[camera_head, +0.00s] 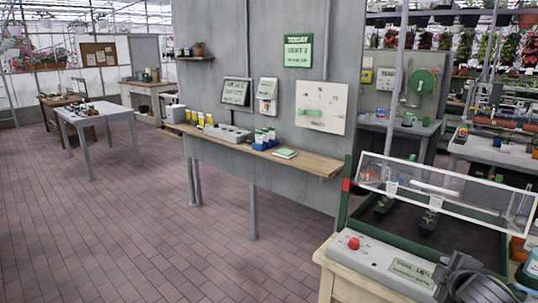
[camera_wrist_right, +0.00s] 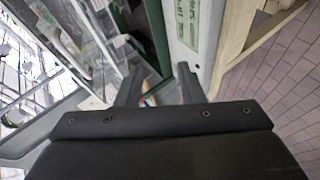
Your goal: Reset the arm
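My right arm shows as a dark grey shape at the bottom right of the head view, in front of the propagator's control panel (camera_head: 380,268). My right gripper (camera_wrist_right: 158,84) shows in the right wrist view with its two dark fingers apart and nothing clearly held between them. A pale panel with a green label (camera_wrist_right: 188,25) lies just beyond the fingers. My left gripper is not in the head view.
The propagator box (camera_head: 455,245) has a raised clear lid (camera_head: 445,190), a red knob (camera_head: 353,243) and seedling trays inside. A wooden wall bench (camera_head: 310,163) stands behind it. The brick floor (camera_head: 150,235) at the left is clear.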

